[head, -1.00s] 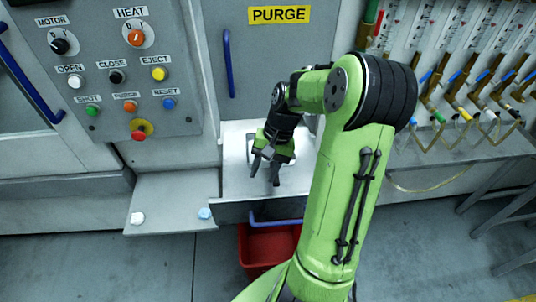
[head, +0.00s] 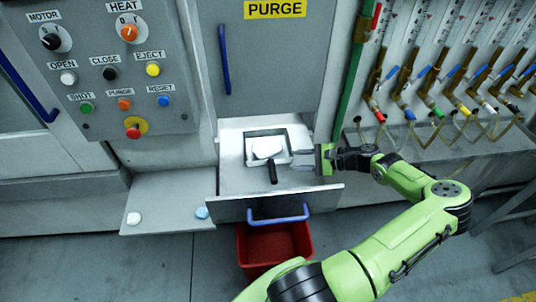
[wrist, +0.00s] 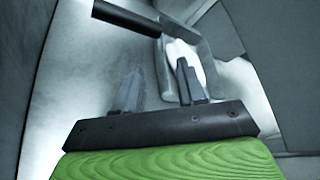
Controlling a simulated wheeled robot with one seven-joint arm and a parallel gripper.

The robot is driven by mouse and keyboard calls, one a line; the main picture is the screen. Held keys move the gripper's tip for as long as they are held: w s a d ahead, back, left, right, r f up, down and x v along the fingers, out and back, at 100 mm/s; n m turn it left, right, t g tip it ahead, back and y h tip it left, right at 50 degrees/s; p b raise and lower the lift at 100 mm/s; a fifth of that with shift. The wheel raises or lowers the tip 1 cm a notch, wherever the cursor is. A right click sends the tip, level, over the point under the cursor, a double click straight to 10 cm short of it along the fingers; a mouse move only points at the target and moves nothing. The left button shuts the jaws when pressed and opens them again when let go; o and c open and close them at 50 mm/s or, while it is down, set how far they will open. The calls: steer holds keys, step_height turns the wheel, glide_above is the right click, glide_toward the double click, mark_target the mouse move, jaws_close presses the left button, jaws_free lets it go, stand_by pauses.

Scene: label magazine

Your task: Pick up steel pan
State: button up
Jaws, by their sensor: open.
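The steel pan (head: 284,158) is a shallow square tray with a white lump (head: 267,147) in it. It sits on the pale ledge below the PURGE door. Its black handle (head: 272,173) points toward the front. My gripper (head: 300,160) is open and empty, level with the pan's right side, its fingers pointing left at it. In the wrist view the pan (wrist: 207,65) and its handle (wrist: 128,19) show beyond my gripper (wrist: 158,80). One finger overlaps the pan in that view and the other appears outside its wall. I cannot tell whether they touch it.
A drawer front with a blue handle (head: 278,216) stands before the ledge, with a red bin (head: 268,247) below. A side shelf (head: 170,200) holds two small lumps. The control panel (head: 110,80) is at left; valves and hoses (head: 430,100) line the right wall.

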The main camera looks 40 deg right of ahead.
mark_target(269, 156)
steer(key=b+x, duration=0.1)
steer(key=x, duration=0.7)
steer(key=shift+w+a, duration=0.2)
steer(key=shift+r, duration=0.1)
jaws_close()
steer(key=shift+r, duration=0.1)
